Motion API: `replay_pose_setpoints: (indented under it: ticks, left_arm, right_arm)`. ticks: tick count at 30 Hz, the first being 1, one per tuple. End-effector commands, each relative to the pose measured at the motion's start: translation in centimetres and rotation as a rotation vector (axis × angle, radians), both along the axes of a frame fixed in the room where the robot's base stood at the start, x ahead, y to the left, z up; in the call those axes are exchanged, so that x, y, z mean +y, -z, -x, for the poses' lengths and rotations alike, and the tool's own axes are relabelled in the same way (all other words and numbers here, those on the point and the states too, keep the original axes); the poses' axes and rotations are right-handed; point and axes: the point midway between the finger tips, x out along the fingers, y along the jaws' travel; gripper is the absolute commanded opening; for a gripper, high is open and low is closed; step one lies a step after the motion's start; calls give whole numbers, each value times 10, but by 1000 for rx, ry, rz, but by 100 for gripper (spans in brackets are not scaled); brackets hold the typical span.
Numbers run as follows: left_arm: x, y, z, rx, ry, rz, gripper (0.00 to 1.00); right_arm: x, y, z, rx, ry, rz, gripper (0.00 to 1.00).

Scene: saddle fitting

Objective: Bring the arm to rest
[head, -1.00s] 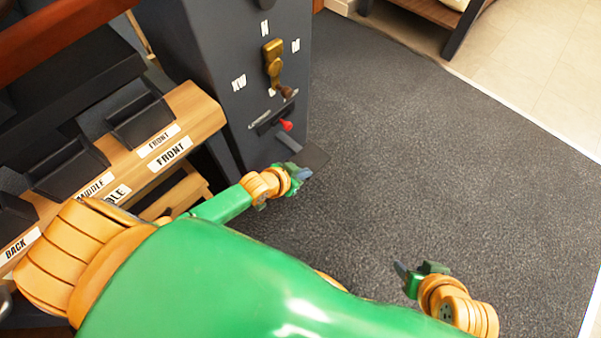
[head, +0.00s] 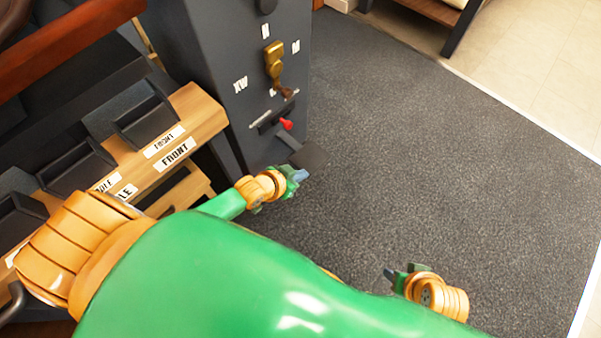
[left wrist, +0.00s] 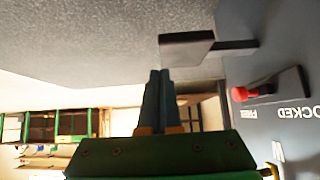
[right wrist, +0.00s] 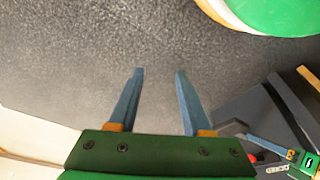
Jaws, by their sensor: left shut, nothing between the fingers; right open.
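My left gripper (head: 303,176) is shut and empty, low in front of the dark grey machine post (head: 230,70). In the left wrist view its two blue fingers (left wrist: 160,78) lie together with nothing between them. A dark plate (head: 309,157) on the post is just behind it in the head view. My right gripper (head: 392,272) is over the carpet to the lower right. In the right wrist view its fingers (right wrist: 159,75) stand apart, with only carpet between them.
The post bears a brass lever (head: 274,62) and a red-knobbed lever (head: 286,124); the red knob (left wrist: 240,94) also shows in the left wrist view. A wooden rack (head: 200,115) with labelled dark holders stands at left. Open carpet (head: 420,150) lies to the right.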

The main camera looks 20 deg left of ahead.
Motion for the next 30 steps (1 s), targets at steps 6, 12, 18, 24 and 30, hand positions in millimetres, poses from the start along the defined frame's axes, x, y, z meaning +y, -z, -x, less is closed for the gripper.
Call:
replay_pose_setpoints:
  ticks: [6,12,18,24,30]
  left_arm:
    - [-1,0,1,3,-1,0,0]
    - [-10,6,55,193,-47,-38,0]
    - [11,3,144,496,-167,-129,0]
    - [17,-35,164,561,-176,-155,0]
    - [19,-68,182,589,-168,-165,0]
  right_arm:
    - [0,0,0,0,0,0,49]
    - [0,9,1,10,-1,3,49]
    - [-1,24,2,17,-1,5,49]
    - [-2,-11,12,43,-5,10,49]
    - [-4,-45,30,71,-12,15,49]
